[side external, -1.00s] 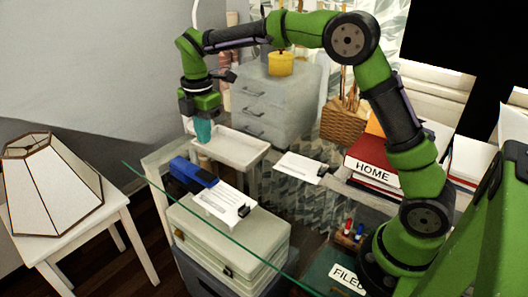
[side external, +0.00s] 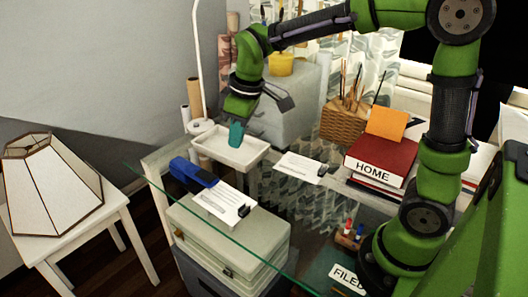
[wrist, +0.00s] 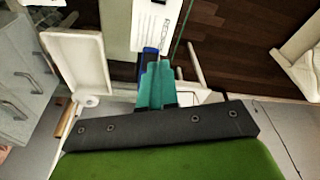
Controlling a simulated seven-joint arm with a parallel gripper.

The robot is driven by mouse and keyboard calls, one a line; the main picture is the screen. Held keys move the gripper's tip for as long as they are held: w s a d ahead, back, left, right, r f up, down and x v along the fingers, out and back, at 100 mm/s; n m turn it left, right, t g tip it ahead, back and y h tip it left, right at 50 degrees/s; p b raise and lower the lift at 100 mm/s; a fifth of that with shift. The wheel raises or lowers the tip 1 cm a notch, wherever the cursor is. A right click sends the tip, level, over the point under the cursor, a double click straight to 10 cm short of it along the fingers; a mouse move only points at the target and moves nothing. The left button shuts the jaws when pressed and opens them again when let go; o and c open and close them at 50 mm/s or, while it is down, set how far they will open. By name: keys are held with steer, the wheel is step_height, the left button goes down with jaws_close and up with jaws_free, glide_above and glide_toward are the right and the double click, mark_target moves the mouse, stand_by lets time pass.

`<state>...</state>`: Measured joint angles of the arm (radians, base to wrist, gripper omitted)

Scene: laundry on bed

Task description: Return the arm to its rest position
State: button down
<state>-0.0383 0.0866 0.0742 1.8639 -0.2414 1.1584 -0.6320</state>
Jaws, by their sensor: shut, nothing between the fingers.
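My gripper (side external: 236,134) shows in the side external view as teal fingers at the end of my green arm. It hangs above the white tray (side external: 206,148), slightly tilted. The fingers are together with nothing between them. In the wrist view the teal fingers of my gripper (wrist: 157,85) are closed side by side, with the white tray (wrist: 80,62) to their left. My arm is arched high, with its elbow near the top right of the side external view.
A grey drawer unit (side external: 290,97), a wicker basket (side external: 343,122) and a red HOME book (side external: 384,158) stand behind. A lampshade (side external: 50,188) stands at left.

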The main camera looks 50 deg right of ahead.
steer(key=s+d+r+m+t, duration=0.1)
steer(key=s+r+m+t, duration=0.1)
steer(key=s+m, duration=0.2)
steer(key=s+d+r+m+t+y, duration=0.1)
steer(key=s+m+t, duration=0.2)
steer(key=s, duration=0.8)
steer(key=shift+s+d+r+m, duration=0.2)
steer(key=shift+r+m, duration=0.15)
steer(key=shift+m, duration=0.35)
